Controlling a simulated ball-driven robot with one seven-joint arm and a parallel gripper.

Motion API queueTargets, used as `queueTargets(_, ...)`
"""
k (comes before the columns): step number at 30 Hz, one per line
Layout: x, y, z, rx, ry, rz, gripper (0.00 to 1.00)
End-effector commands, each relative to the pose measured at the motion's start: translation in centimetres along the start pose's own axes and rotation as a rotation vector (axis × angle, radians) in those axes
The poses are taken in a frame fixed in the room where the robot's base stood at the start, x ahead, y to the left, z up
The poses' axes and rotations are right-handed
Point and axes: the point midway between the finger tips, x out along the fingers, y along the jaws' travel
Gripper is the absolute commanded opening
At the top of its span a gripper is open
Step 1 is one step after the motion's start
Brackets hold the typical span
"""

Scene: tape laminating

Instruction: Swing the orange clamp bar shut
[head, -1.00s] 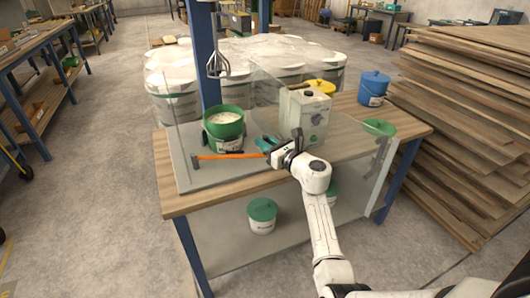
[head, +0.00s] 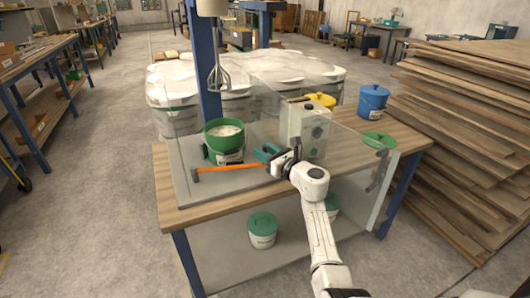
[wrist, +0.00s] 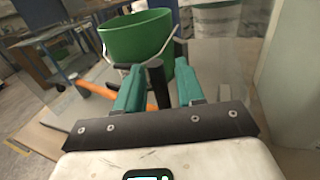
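The orange clamp bar (head: 230,167) lies low over the grey plate (head: 182,182) on the bench, running left to right in the head view. It also shows in the wrist view (wrist: 97,90), passing behind my left finger. My gripper (head: 266,153) is at the bar's right end. In the wrist view my gripper (wrist: 160,90) has its two teal fingers apart. A dark upright post (wrist: 156,84) by the bar's end stands between them, with a visible gap to the right finger. The post's lower part is partly hidden.
A green bucket (head: 224,150) stands just behind the bar. A white canister (head: 308,125) and a clear panel stand nearby. A whisk (head: 218,78) hangs above. A blue bucket (head: 372,100) and green lid (head: 375,140) are at the right. Stacked boards (head: 470,130) lie beyond.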

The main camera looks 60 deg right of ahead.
Motion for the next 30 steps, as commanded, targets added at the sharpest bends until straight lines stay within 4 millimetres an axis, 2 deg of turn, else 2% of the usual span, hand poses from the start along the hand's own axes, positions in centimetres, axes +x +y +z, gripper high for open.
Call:
queueTargets(7, -0.1, 0.0, 0.0, 0.000, 0.000, 0.001, 0.38)
queueTargets(10, -0.8, 0.0, 0.0, -0.001, 0.000, 0.000, 0.38)
queueTargets(21, -7.6, 0.0, -0.1, -0.001, 0.002, -0.001, 0.38)
queueTargets(27, -10.1, 0.0, -0.1, 0.000, 0.002, 0.000, 0.38)
queueTargets(30, -10.6, 0.0, 0.0, 0.000, 0.000, 0.000, 0.38)
